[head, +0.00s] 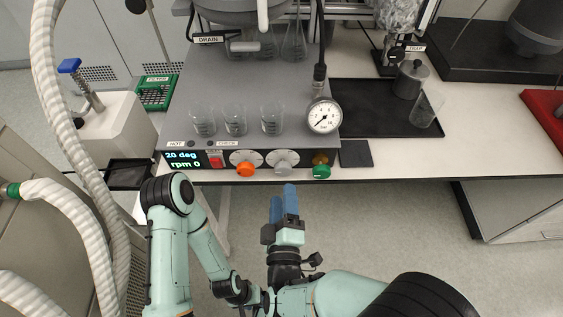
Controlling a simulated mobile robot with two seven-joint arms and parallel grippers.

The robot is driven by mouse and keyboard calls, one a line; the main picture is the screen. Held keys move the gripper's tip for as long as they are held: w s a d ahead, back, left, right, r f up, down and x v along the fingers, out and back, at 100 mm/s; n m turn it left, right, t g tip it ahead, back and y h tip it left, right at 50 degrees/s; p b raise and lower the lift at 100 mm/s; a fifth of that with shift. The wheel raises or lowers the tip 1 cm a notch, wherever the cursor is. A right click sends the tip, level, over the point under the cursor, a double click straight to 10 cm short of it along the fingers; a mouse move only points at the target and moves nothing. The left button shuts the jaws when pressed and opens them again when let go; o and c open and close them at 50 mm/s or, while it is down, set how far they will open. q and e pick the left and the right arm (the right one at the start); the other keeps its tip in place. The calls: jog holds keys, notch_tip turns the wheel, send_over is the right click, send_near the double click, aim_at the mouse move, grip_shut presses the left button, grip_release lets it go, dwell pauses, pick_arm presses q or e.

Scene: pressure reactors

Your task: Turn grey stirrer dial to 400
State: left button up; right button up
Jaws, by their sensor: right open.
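The grey stirrer dial (282,167) is on the front panel of the grey reactor base, between an orange dial (245,169) and a green knob (321,171). A pale round scale plate shows behind it. The display (184,160) at the panel's left reads 20 deg and rpm 0. My right gripper (284,199) is open and empty, its two blue fingers pointing up the picture toward the grey dial. It appears just short of the dial, not touching it. My left arm shows at the lower left, but its gripper is not visible.
A red switch (216,161) sits beside the display. Several glass beakers (235,121) and a pressure gauge (324,116) stand above the panel. A black tray (372,123) lies to the right. White ribbed hoses (67,130) run down the left. Open floor lies before the bench.

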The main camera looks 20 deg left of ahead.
aim_at(282, 172)
jog(key=x, duration=0.8)
jog(key=shift+w+f, duration=0.1)
jog(key=shift+w, duration=0.1)
jog(key=c, duration=0.8)
